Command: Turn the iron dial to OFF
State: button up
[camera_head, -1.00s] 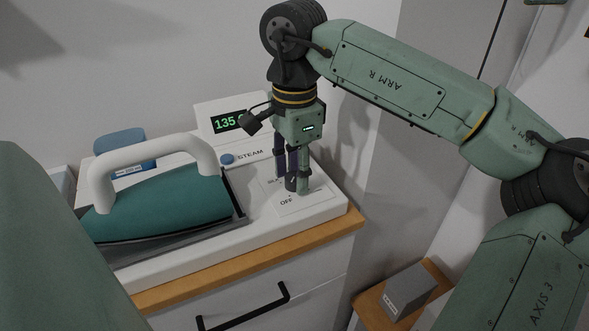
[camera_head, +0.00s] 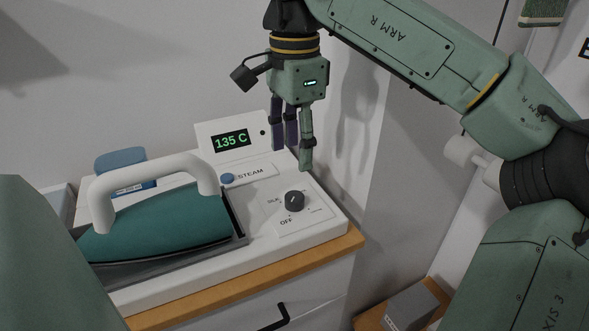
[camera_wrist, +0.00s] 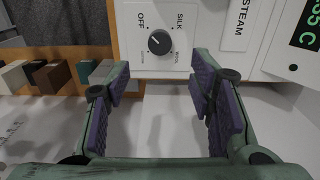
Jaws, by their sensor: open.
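The black round dial (camera_head: 294,201) sits on a white plate marked SILK and OFF, at the right of the white iron station (camera_head: 190,272). The dial also shows in the wrist view (camera_wrist: 160,42), upper middle; a pale mark on it appears to point up-left, towards the OFF print.
The display (camera_head: 231,139) reads 135 C. A blue STEAM button (camera_head: 227,178) lies left of the dial. The station stands on a wood-topped white cabinet (camera_head: 310,262) against the wall. A grey box (camera_head: 414,304) stands low at the right. The air around the dial is free.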

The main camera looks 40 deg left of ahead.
notch_tip(320, 180, up, 2)
jog(key=shift+r, duration=0.2)
dwell(0.6)
